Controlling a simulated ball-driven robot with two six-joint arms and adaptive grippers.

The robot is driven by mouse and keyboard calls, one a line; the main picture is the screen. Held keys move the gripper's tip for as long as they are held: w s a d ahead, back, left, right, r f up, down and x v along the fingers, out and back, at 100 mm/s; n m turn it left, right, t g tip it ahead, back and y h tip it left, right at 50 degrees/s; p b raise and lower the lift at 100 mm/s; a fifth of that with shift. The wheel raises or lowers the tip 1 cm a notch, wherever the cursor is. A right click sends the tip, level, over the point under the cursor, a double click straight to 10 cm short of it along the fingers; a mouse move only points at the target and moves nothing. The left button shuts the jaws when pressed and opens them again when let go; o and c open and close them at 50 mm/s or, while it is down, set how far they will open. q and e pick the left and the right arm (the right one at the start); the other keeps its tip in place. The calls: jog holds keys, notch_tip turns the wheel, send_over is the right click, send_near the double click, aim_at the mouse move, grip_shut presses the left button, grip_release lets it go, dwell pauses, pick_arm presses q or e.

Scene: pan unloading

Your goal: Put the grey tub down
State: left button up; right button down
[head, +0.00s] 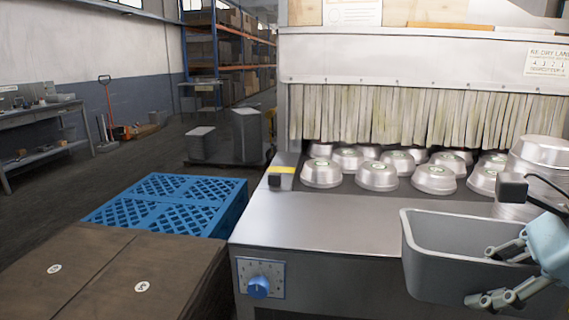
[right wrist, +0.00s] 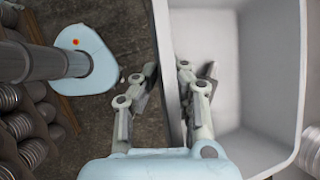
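The grey tub (head: 450,275) is at the lower right of the head view, in front of the steel machine top. It is upright and looks empty inside. My right gripper (head: 498,272) is at its right wall, one finger inside and one outside. In the right wrist view the fingers (right wrist: 168,88) straddle the wall of the tub (right wrist: 225,60), with floor visible beside it. My left gripper is not in view.
Several upturned metal pans (head: 377,176) stand on the machine below a strip curtain (head: 400,115). More pans are stacked at the right (head: 543,152). The steel front ledge (head: 330,222) is bare. A blue crate (head: 165,205) and brown boxes (head: 110,270) stand to the left.

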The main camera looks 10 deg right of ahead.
notch_tip(320, 180, down, 13)
jog(key=b, duration=1.1)
jog(key=shift+r, duration=0.2)
jog(key=shift+w, duration=0.1)
